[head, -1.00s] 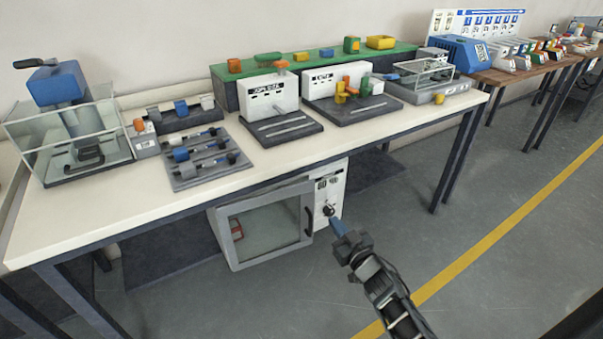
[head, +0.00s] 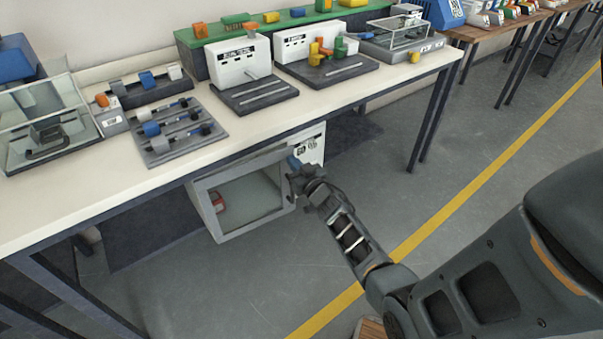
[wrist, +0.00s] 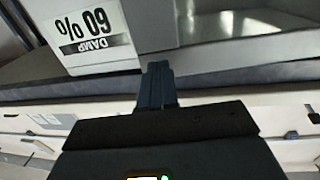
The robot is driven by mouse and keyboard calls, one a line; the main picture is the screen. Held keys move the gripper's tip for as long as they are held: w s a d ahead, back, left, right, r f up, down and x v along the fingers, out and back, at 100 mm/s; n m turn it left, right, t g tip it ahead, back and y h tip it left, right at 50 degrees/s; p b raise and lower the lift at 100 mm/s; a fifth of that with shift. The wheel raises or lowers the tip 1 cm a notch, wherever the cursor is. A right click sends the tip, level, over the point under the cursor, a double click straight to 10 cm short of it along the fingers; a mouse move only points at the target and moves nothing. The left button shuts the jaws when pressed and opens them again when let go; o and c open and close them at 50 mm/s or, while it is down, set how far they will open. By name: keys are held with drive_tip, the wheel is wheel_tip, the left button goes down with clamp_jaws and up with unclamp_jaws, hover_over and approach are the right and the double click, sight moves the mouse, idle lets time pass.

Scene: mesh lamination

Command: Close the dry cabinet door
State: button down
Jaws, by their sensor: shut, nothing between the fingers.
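The dry cabinet (head: 311,147) stands under the white bench, with its white control panel at the right. Its grey-framed glass door (head: 208,221) is left of the panel and faces me; I cannot tell how wide a gap is left. A red item shows through the glass. My gripper (head: 293,163) is shut and empty, at the door's right edge by the panel, and hides the handle area. Contact cannot be told.
The white bench top (head: 190,190) overhangs the cabinet and carries several instruments and trays. A dark bench leg (head: 435,105) stands to the right. The grey floor in front is open, crossed by a yellow line (head: 430,227).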

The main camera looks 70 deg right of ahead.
sight(287, 154)
drive_tip(key=shift+w+d, duration=0.4)
drive_tip(key=shift+w, duration=0.05)
drive_tip(key=x, duration=0.3)
drive_tip(key=shift+w+d+b, duration=0.15)
drive_tip(key=shift+d+b, duration=0.15)
drive_tip(key=shift+b, duration=0.1)
drive_tip(key=shift+w+r, duration=0.15)
drive_tip(key=shift+w, duration=0.05)
